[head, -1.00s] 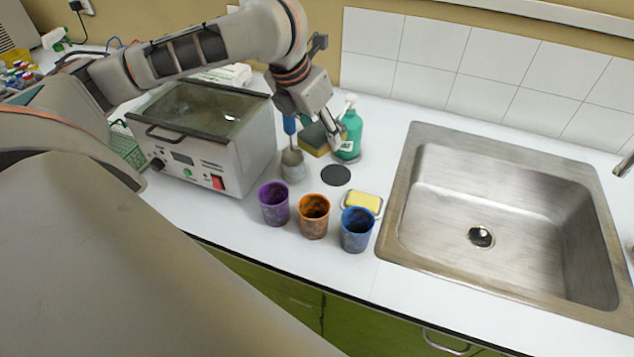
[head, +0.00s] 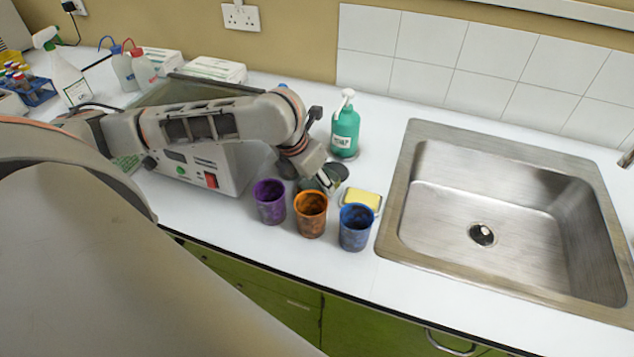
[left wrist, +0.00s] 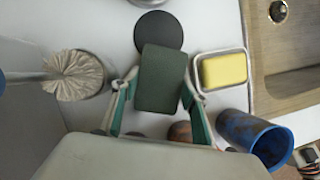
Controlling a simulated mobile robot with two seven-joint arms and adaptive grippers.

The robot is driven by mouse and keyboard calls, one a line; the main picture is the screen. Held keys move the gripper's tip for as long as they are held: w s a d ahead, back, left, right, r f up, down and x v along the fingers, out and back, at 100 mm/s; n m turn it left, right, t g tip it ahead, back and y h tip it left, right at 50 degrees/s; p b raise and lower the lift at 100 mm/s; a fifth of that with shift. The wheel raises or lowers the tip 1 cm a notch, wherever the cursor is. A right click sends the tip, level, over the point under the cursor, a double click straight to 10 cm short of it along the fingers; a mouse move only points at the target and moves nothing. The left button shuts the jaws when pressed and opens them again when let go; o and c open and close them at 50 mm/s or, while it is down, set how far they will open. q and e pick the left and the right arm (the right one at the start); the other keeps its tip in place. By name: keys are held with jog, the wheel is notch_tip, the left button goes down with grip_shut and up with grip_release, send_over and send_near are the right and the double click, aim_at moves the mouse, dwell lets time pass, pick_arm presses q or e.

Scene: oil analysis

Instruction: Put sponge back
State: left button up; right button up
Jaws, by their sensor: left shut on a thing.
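The sponge (left wrist: 160,78), dark green on top, is held between the fingers of my left gripper (left wrist: 155,95) in the left wrist view. In the head view my left gripper (head: 328,179) is low over the counter behind the cups, and it largely hides the sponge. A black round disc (left wrist: 158,30) lies just beyond the sponge in the left wrist view. A yellow block (left wrist: 223,69) sits in a small pale dish (left wrist: 198,55) to the right of the sponge. I cannot tell whether the sponge touches the counter. My right gripper is not in view.
Purple (head: 270,202), orange (head: 310,214) and blue (head: 356,227) cups stand in front of the gripper. A green pump bottle (head: 345,132) stands behind. A round brush (left wrist: 75,75) is to the left. A steel sink (head: 490,220) lies right.

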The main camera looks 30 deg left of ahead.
aim_at(309, 187)
pick_arm(q)
jog(key=shift+f, duration=0.1)
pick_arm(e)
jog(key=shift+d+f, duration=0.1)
pick_arm(q)
jog(key=o, duration=1)
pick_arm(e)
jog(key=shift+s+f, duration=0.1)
pick_arm(q)
jog(key=p+v, duration=0.1)
jog(key=v, duration=0.6)
jog(key=shift+r+p, duration=0.35)
jog(key=shift+r, duration=0.05)
jog(key=v, duration=0.4)
jog(key=shift+s+r+p, duration=0.15)
jog(key=shift+s+p, duration=0.05)
jog(key=shift+p, duration=0.2)
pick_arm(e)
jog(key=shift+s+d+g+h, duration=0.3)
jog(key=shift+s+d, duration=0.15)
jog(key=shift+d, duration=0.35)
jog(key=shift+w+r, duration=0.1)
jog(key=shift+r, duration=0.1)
